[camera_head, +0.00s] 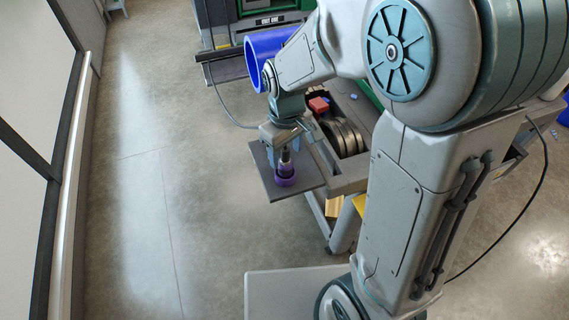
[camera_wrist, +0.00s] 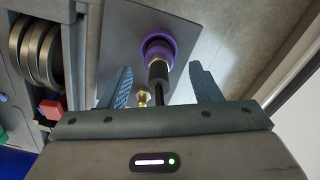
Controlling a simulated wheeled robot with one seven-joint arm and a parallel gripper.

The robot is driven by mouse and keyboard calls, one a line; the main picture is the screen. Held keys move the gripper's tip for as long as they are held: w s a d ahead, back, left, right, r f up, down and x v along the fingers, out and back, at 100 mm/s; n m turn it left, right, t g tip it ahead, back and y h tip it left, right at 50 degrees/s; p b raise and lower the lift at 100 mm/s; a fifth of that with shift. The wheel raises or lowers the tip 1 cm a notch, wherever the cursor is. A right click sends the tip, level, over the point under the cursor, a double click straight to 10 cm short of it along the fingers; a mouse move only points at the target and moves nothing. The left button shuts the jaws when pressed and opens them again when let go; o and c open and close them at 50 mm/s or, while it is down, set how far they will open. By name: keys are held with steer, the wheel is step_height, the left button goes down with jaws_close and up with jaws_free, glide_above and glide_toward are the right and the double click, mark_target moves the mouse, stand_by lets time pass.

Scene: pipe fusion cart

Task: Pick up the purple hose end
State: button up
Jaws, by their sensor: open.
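The purple hose end (camera_head: 286,177) stands on a flat grey plate (camera_head: 268,184) at the side of the cart. In the wrist view the purple hose end (camera_wrist: 155,44) shows as a purple ring with a black and grey stem and a brass fitting (camera_wrist: 143,97) near its lower part. My gripper (camera_head: 285,150) is above the plate, over the hose end. In the wrist view my gripper (camera_wrist: 162,84) is open, with one blue finger on each side of the stem. I cannot tell whether either finger touches it.
The cart (camera_head: 345,185) holds metal discs (camera_head: 342,137) and a red block (camera_head: 318,105) close to the plate. A large blue pipe (camera_head: 262,50) lies behind my wrist. Open floor (camera_head: 150,200) lies to the left, up to a windowed wall (camera_head: 70,150).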

mark_target(285, 162)
steer(key=shift+w+f+p, duration=0.2)
steer(key=shift+f+p, duration=0.2)
steer(key=shift+f, duration=2.15)
steer(key=c, duration=1.1)
